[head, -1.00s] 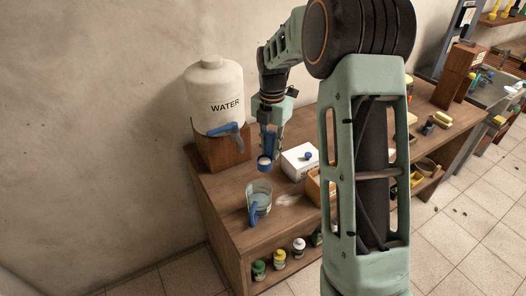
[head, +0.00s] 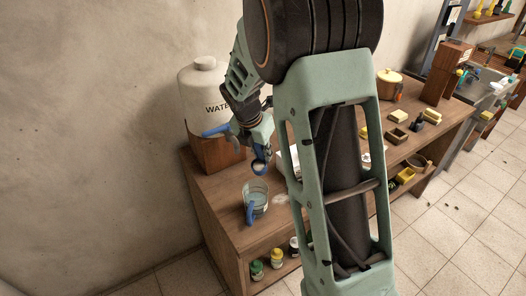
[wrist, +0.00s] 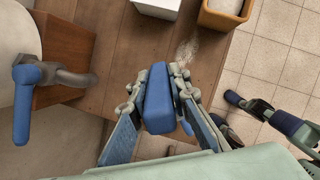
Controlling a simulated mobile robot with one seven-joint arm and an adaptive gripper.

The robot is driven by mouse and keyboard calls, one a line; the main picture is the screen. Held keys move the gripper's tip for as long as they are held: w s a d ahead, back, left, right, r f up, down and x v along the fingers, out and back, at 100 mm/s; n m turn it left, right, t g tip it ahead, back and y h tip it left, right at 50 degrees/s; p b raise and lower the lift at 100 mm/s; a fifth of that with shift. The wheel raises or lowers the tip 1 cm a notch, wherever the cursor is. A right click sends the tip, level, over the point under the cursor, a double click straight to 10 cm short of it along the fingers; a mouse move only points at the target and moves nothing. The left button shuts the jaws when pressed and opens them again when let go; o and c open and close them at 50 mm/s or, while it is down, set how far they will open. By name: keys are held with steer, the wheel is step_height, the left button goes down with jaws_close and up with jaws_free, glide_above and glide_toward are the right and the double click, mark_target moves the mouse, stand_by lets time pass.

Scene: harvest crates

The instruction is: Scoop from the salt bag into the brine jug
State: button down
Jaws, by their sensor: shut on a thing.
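My gripper (wrist: 155,98) is shut on the blue handle of the scoop (wrist: 158,100). In the head view the scoop (head: 259,168) hangs just above and behind the jug's rim; its pale bowl shows, but I cannot tell how much salt is in it. The brine jug (head: 261,200) is clear with a blue handle and holds bluish liquid.
The water dispenser (head: 205,90) stands on a wooden block (head: 215,153) behind the jug, its blue-levered tap (wrist: 27,75) close to my gripper. A white box (wrist: 157,8) is beside the salt bag. Spilled white grains (wrist: 187,52) lie on the tabletop. Bottles (head: 257,270) stand on the shelf below.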

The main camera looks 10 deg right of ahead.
mark_target(257, 166)
steer(key=shift+s+a+f+t+h, duration=0.1)
steer(key=shift+a+t+h, duration=0.1)
steer(key=shift+t+h, duration=0.1)
steer(key=shift+f+b, duration=0.4)
steer(key=shift+b, duration=0.35)
steer(key=t+h+b, duration=0.1)
steer(key=b, duration=0.2)
steer(key=shift+s+a+f, duration=0.15)
steer(key=shift+s+a, duration=0.05)
steer(key=shift+t+b, duration=0.3)
steer(key=shift+b, duration=0.7)
steer(key=h+b, duration=0.1)
steer(key=b, duration=0.4)
steer(key=t+b, duration=0.1)
steer(key=b, duration=0.5)
steer(key=shift+s+a+f+t+h, duration=0.3)
steer(key=shift+s+f+h, duration=0.05)
steer(key=shift+f+h, duration=0.05)
steer(key=shift+s+f+b, duration=0.1)
steer(key=shift+b, duration=0.4)
steer(key=t+h+b, duration=0.1)
steer(key=b, duration=0.3)
steer(key=t+b, duration=0.1)
steer(key=b, duration=0.2)
steer(key=shift+s+a+f+h+b, duration=0.35)
steer(key=shift+s+a+h+b, duration=0.05)
steer(key=shift+b, duration=0.35)
steer(key=shift+s+a+r+t+h+b, duration=0.15)
steer(key=shift+t+h+b, duration=0.15)
steer(key=shift+t+b, duration=0.15)
